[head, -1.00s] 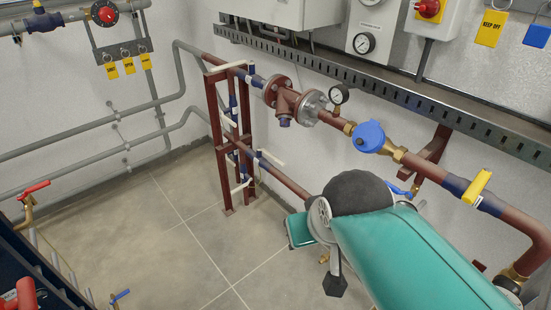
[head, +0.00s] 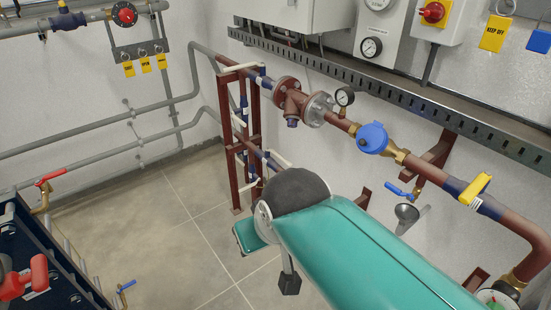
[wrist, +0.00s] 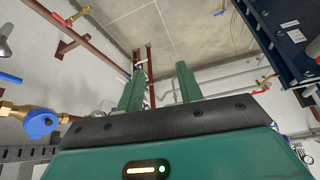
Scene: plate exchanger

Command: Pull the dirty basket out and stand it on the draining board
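No basket can be made out in either view, and no draining board can be picked out. A red-brown flanged pipe fitting (head: 297,103), which may be the strainer body, sits in the wall pipe with a closed-looking blue-grey cap below. My gripper (wrist: 160,70) shows in the wrist view with its two green fingers spread apart and nothing between them. It points toward the floor and the pipe corner.
The dark blue plate exchanger (head: 35,265) stands at lower left, with a red-handled valve (head: 50,178) behind it. A red-brown pipe frame (head: 240,150) stands near the corner. A blue-capped meter (head: 371,138) and a grey funnel (head: 405,213) are at right. The tiled floor (head: 180,230) between is clear.

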